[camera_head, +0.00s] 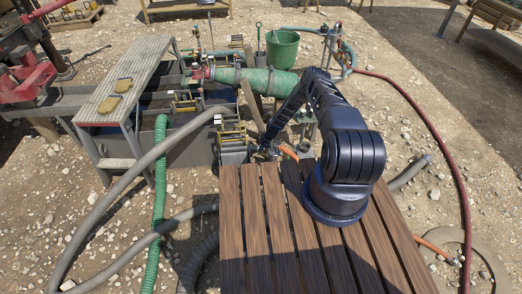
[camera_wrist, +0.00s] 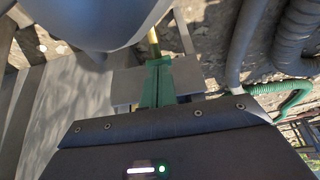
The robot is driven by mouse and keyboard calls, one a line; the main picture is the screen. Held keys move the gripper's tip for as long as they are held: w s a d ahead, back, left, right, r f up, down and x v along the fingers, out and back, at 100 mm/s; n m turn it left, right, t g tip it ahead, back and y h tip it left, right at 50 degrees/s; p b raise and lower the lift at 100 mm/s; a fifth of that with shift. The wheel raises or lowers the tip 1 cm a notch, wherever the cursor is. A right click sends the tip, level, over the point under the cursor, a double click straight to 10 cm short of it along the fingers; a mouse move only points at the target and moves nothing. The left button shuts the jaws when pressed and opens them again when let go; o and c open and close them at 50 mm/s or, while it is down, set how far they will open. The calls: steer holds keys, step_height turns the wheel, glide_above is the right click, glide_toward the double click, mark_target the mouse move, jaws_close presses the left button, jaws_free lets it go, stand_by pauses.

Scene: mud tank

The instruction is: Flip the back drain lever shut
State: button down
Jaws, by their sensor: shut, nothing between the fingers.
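My gripper (camera_wrist: 157,82) shows its two green fingers pressed together in the wrist view, with nothing between them. A thin yellow bar (camera_wrist: 152,36) lies just beyond the fingertips; it may be a lever handle, and I cannot tell whether they touch. In the head view my arm reaches over the wooden deck to the near end of the tank, and the gripper (camera_head: 263,152) is small and partly hidden there. Yellow-railed fittings (camera_head: 232,131) stand on the tank's near end beside it. I cannot pick out the back drain lever for certain.
The slatted deck (camera_head: 255,230) lies under my arm. A grey hose (camera_head: 150,160) and a green ribbed hose (camera_head: 160,185) run at left. A green pump cylinder (camera_head: 255,80) and a bucket (camera_head: 282,48) are behind. A bench (camera_head: 125,82) stands left. Gravel is open at far right.

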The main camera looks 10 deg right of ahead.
steer(key=shift+a+f+h, duration=0.15)
steer(key=shift+a+h, duration=0.2)
steer(key=shift+h, duration=0.15)
stand_by(0.5)
steer(key=shift+a+f+h, duration=0.2)
steer(key=shift+h, duration=0.45)
steer(key=shift+a+f+h, duration=0.15)
steer(key=shift+h, duration=0.5)
steer(key=shift+a+f, duration=0.7)
steer(key=shift+f, duration=0.35)
steer(key=shift+a+f, duration=0.35)
steer(key=shift+f, duration=0.35)
steer(key=shift+a+f, duration=0.35)
steer(key=shift+f, duration=0.35)
steer(key=shift+d+r, duration=0.1)
steer(key=shift+d, duration=0.05)
